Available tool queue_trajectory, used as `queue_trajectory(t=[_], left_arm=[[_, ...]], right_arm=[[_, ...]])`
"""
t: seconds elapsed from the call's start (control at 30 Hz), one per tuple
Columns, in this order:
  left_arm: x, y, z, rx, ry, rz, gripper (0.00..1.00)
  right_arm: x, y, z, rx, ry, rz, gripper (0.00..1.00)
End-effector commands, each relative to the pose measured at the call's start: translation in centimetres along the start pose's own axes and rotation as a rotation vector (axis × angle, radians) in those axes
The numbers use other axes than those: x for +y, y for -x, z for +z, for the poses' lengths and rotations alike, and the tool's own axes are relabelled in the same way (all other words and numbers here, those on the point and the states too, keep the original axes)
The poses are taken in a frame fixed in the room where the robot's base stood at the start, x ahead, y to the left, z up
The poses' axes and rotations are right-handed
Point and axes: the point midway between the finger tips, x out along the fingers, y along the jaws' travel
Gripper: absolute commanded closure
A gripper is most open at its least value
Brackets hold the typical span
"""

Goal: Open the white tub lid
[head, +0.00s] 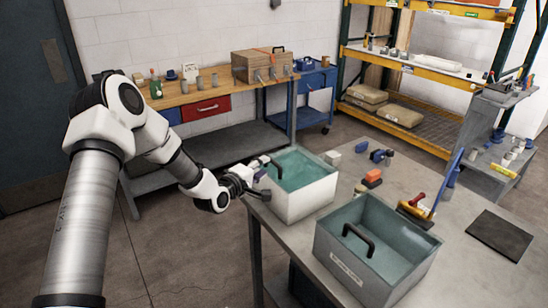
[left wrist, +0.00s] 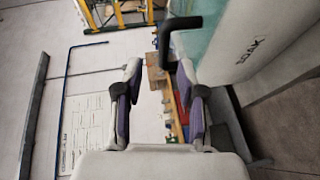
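The white tub (head: 302,203) stands on the near grey table at its left corner. A teal surface (head: 300,169) shows inside its rim, with a black handle (head: 276,168) at the left side. My left gripper (head: 259,172) is just left of this handle. In the left wrist view the gripper's two fingers (left wrist: 158,70) are apart with nothing gripped. The black handle (left wrist: 178,34) reaches to just beyond the right fingertip there, and the tub's white wall (left wrist: 262,50) reads "SOAK". I cannot tell whether finger and handle touch. My right gripper is not in view.
A grey tub (head: 345,270) with its own black handle (head: 358,240) stands close by to the right. A workbench (head: 205,97) stands behind.

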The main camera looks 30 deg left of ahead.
Motion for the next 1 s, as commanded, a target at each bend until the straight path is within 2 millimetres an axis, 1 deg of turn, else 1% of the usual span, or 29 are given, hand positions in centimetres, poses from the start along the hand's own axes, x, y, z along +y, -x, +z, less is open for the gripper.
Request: queue_trajectory(t=[0.2, 0.3, 0.4, 0.6, 0.63, 0.67, 0.7, 0.73, 1.0], left_arm=[[0.0, -4.2, 0.3, -0.005, -0.008, -0.005, 0.61], [-0.1, -5.6, 0.2, -0.003, -0.007, -0.005, 0.61], [-0.2, -6.3, 0.2, -0.003, -0.005, -0.005, 0.61], [-0.3, -6.4, 0.3, -0.003, -0.003, -0.005, 0.61], [-0.3, -6.4, 0.3, -0.003, -0.003, -0.006, 0.64], [-0.3, -6.4, 0.3, -0.003, -0.004, -0.006, 0.75], [-0.3, -6.4, 0.3, -0.003, -0.004, -0.006, 0.89], [-0.3, -6.4, 0.3, -0.003, -0.004, -0.006, 1.0], [-0.3, -6.4, 0.3, -0.003, -0.004, -0.006, 1.0]], right_arm=[[0.0, 1.3, 0.0, 0.0, 0.0, 0.0, 0.6], [0.0, 1.7, 0.0, 0.001, 0.0, 0.0, 0.6], [0.0, 1.7, 0.0, 0.0, 0.0, 0.0, 0.6], [0.0, 1.7, 0.0, 0.0, 0.0, 0.0, 0.6], [0.0, 1.7, 0.0, 0.0, 0.0, 0.0, 0.6], [0.0, 1.7, 0.0, 0.0, 0.0, 0.0, 0.6], [0.0, 1.7, 0.0, 0.0, 0.0, 0.0, 0.6], [0.0, 1.7, 0.0, 0.0, 0.0, 0.0, 0.6], [0.0, 1.6, 0.0, 0.0, 0.0, 0.0, 0.6]])
